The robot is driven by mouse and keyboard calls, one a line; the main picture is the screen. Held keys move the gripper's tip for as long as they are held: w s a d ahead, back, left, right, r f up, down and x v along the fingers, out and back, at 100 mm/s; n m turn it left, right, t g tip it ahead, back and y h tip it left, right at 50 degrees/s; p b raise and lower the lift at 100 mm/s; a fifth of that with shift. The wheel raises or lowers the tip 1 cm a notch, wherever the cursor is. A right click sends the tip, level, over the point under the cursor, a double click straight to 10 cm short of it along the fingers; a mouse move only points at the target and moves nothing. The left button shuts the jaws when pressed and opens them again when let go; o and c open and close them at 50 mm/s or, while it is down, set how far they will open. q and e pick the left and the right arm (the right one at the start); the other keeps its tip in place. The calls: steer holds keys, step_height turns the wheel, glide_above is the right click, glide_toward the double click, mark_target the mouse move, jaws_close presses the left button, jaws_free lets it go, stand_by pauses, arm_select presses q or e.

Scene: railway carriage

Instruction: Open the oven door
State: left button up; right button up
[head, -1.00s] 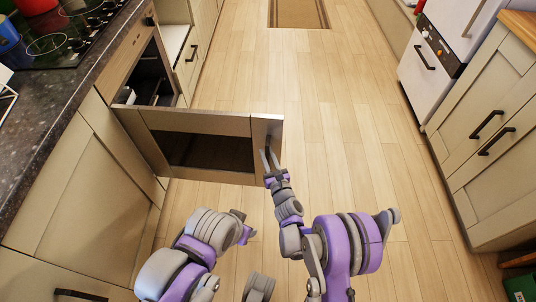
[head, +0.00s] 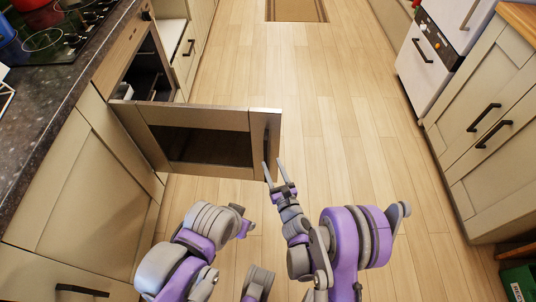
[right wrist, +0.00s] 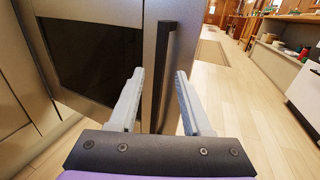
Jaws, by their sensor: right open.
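The oven door (head: 200,122) stands swung wide out from the oven (head: 150,68), hinged on its left side. Its dark window (head: 203,147) faces me. A dark vertical handle (head: 267,138) sits by the door's right edge; it also shows in the right wrist view (right wrist: 166,65). My right gripper (head: 273,163) is open and empty, just below and in front of the handle. In the right wrist view its fingers (right wrist: 160,82) stand apart, with the lower handle seen between them. Part of my left arm shows at the lower left of the head view, but its gripper cannot be made out.
A dark worktop (head: 40,130) with a hob (head: 60,35) runs along the left, above cabinets (head: 85,190). Cabinets (head: 490,130) and a white appliance (head: 425,65) line the right. The wooden floor (head: 335,110) between them is clear.

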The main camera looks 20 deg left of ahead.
steer(key=b+v, duration=0.2)
steer(key=v, duration=0.1)
stand_by(0.6)
